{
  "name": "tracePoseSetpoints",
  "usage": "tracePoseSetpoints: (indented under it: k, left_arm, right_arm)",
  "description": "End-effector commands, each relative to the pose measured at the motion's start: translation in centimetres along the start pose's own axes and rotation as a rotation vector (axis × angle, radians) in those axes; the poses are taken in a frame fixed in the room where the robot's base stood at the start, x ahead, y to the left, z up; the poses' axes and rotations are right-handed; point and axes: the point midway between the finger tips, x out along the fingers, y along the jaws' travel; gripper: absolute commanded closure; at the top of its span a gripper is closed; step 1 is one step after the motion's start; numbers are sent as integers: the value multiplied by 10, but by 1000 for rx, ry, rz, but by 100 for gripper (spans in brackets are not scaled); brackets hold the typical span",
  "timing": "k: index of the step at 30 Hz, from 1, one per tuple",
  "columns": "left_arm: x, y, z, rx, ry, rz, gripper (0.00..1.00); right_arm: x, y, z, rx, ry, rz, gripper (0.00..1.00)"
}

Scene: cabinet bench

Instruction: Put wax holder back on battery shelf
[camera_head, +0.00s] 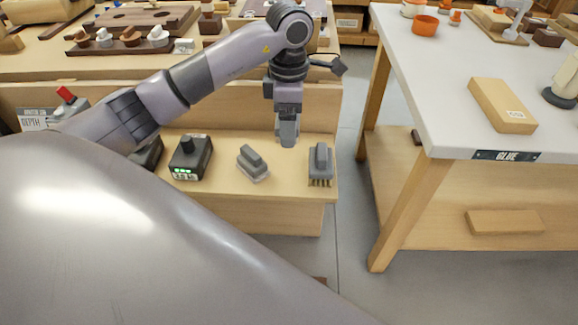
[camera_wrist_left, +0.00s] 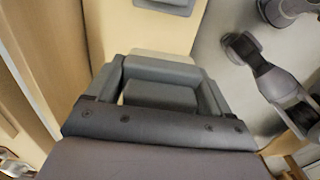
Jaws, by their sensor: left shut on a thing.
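My left gripper (camera_head: 288,138) hangs fingers down over the right part of a low wooden shelf (camera_head: 230,196). It is shut on a grey block (camera_wrist_left: 160,95), which shows between the fingers in the left wrist view. I cannot tell for sure that this block is the wax holder. A pale edge shows just beyond it. On the shelf stand a grey-topped block with a pale base (camera_head: 252,163) and a grey brush-like block (camera_head: 320,165). A dark charger-like box with green lights (camera_head: 190,157) stands left of them. My right gripper is not in view.
A white-topped table marked GLUE (camera_head: 455,110) stands to the right across a floor gap. A wooden block (camera_head: 502,105) and an orange bowl (camera_head: 425,25) sit on it. A higher bench with wooden trays (camera_head: 125,38) is behind the shelf. My grey body hides the lower left.

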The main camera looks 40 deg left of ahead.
Motion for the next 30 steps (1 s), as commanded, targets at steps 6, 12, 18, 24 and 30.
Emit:
tracePoseSetpoints:
  k: [6, 12, 18, 24, 30]
  left_arm:
    - [58, -1, 0, 0, 0, -3, 43]
    - [78, 0, 0, 2, -2, 1, 43]
    - [97, 0, 0, 1, 0, -2, 43]
    - [123, 0, 0, 1, -1, 0, 43]
    - [122, 1, 0, 2, -1, 1, 43]
  right_arm:
    - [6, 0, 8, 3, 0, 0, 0]
    - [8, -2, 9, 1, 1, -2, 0]
    - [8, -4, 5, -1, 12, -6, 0]
    - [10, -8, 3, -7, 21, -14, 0]
    - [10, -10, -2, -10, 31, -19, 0]
